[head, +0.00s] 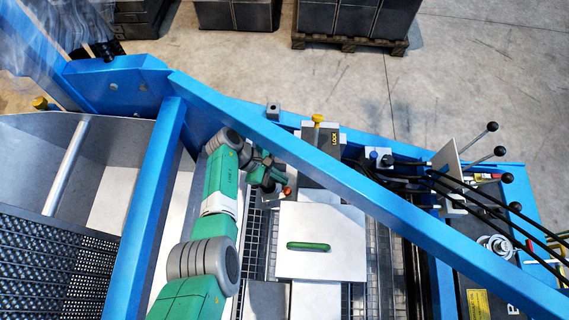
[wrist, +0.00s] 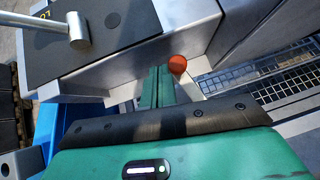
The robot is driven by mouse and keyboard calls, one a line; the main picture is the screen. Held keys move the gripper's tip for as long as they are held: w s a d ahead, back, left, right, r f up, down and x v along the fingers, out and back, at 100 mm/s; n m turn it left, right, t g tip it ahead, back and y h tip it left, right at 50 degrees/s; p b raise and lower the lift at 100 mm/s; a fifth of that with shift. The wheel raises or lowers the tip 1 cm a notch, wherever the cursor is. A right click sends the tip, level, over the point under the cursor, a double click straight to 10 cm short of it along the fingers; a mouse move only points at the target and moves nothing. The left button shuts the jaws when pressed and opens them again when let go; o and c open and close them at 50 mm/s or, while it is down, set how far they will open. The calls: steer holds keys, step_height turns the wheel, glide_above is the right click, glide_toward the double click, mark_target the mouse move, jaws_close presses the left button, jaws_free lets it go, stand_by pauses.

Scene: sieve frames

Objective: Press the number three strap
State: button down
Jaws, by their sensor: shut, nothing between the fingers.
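I cannot make out a strap marked three in either view. My gripper (wrist: 160,88) is shut and empty, its two green fingers together, pointing at the side of a grey metal block (wrist: 120,75) with a dark top. A small orange-red ball (wrist: 178,64) is just right of the fingertips in the wrist view; whether they touch it I cannot tell. In the head view the ball (head: 287,191) shows by the end of my green arm, and the fingertips are hard to make out there.
A white panel (head: 345,265) with a green bar (head: 308,246) lies on a wire grid. A blue beam (head: 300,150) crosses above diagonally. Black-knobbed levers (head: 480,138) and hoses are at the right. A perforated bin (head: 40,265) is at the left.

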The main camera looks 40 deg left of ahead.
steer(key=p+v, duration=0.1)
steer(key=v, duration=0.4)
steer(key=shift+s+a+r, duration=0.15)
steer(key=shift+a+r, duration=0.1)
steer(key=shift+r, duration=0.05)
stand_by(0.4)
